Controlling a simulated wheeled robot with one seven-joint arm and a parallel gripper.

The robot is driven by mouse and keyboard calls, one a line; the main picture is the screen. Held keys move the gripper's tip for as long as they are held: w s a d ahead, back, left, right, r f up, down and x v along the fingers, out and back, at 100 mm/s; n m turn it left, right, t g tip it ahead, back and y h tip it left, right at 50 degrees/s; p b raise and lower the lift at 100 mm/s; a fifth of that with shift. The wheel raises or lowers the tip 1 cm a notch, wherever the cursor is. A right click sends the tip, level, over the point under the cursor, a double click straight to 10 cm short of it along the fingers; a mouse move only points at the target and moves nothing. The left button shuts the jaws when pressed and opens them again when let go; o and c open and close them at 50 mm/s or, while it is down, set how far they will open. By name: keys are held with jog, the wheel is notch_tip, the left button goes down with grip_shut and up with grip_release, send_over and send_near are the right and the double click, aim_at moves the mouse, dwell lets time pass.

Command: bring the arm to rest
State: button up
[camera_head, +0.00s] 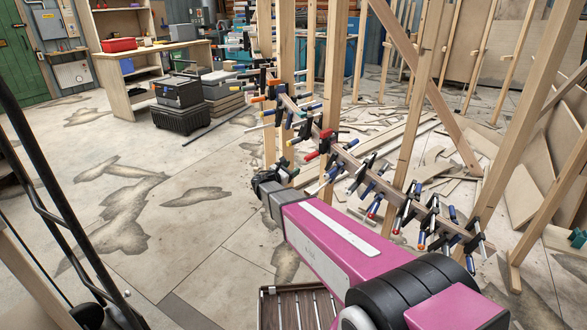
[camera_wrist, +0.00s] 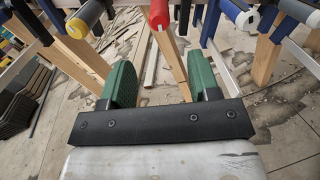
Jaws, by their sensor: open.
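My gripper (camera_wrist: 157,88) shows in the wrist view as two green pads on a black bar. The pads stand well apart with nothing between them, only floor and scraps beyond. In the head view my pink arm reaches forward from the lower right. Its dark end (camera_head: 268,180) is left of the curved wooden stringer (camera_head: 352,163). In the wrist view a red clamp handle (camera_wrist: 159,14) is beyond the pads at the top, with yellow and blue handles to its sides. They appear apart from the pads.
Several clamps line the stringer, among them a red one (camera_head: 325,142). Upright posts (camera_head: 333,70) and a slanted brace (camera_head: 425,80) stand around it. Wood scraps (camera_head: 435,165) litter the floor behind. Black toolboxes (camera_head: 180,105) stand at the back left. The stained floor at left is mostly clear.

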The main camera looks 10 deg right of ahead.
jog(key=shift+s+a, duration=0.4)
jog(key=shift+a, duration=0.05)
jog(key=s+d+f+m+g+y, duration=0.2)
jog(key=s+d+f+m+g, duration=0.15)
jog(key=s+d+m, duration=0.35)
jog(key=s+d+f+m+g+y, duration=0.3)
jog(key=s+d+m+g, duration=0.25)
jog(key=s, duration=0.25)
jog(key=s+a+f+m+g+y, duration=0.1)
jog(key=s+a+m+g+y, duration=0.1)
jog(key=s+m+y, duration=0.6)
jog(key=shift+s+m+g+y, duration=0.35)
jog(key=shift+s+m, duration=1.3)
jog(key=shift+s, duration=1)
